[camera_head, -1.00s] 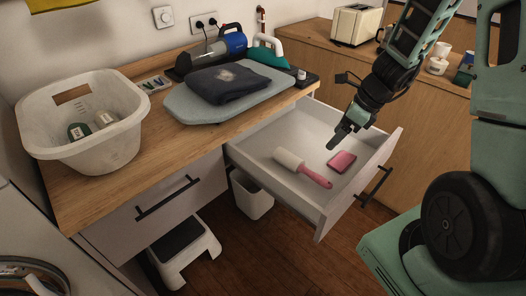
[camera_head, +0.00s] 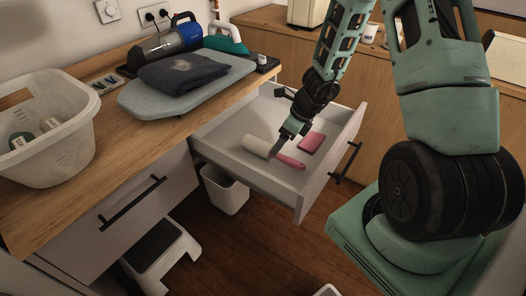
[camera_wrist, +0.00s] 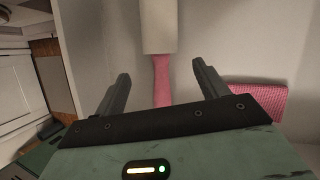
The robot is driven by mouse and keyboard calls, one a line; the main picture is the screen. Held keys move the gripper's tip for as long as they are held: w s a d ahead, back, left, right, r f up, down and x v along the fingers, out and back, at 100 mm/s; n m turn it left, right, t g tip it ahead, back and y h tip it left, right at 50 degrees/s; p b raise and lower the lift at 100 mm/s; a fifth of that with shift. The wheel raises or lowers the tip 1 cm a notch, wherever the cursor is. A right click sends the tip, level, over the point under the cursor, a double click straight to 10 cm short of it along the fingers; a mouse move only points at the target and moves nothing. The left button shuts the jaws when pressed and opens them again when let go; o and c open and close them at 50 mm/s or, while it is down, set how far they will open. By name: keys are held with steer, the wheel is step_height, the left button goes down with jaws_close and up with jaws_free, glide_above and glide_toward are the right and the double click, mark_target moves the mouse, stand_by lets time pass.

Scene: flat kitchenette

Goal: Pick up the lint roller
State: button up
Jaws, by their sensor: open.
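The lint roller lies in the open drawer, with a white roll (camera_head: 256,146) and a pink handle (camera_head: 291,162). My gripper (camera_head: 274,153) is over it, close to where the roll meets the handle. In the wrist view the pink handle (camera_wrist: 162,80) runs between the two spread fingers of my gripper (camera_wrist: 160,80), and the white roll (camera_wrist: 160,25) lies beyond the fingertips. The fingers are open and hold nothing. I cannot tell the exact height of the fingers above the handle.
A pink item (camera_head: 312,142) lies in the drawer beside the lint roller. The drawer's front wall (camera_head: 333,160) and side walls stand around both. The worktop carries an ironing board (camera_head: 150,103) with a folded dark cloth (camera_head: 184,72) and a white basket (camera_head: 62,135).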

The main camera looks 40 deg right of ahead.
steer(key=x, duration=0.1)
steer(key=b+x, duration=0.1)
steer(key=x, duration=0.3)
steer(key=shift+w+d, duration=0.1)
steer(key=shift+w, duration=0.2)
steer(key=shift+r, duration=0.1)
steer(key=c, duration=1.1)
steer(key=shift+r, duration=0.1)
step_height(320, 180, up, 10)
steer(key=p, duration=0.4)
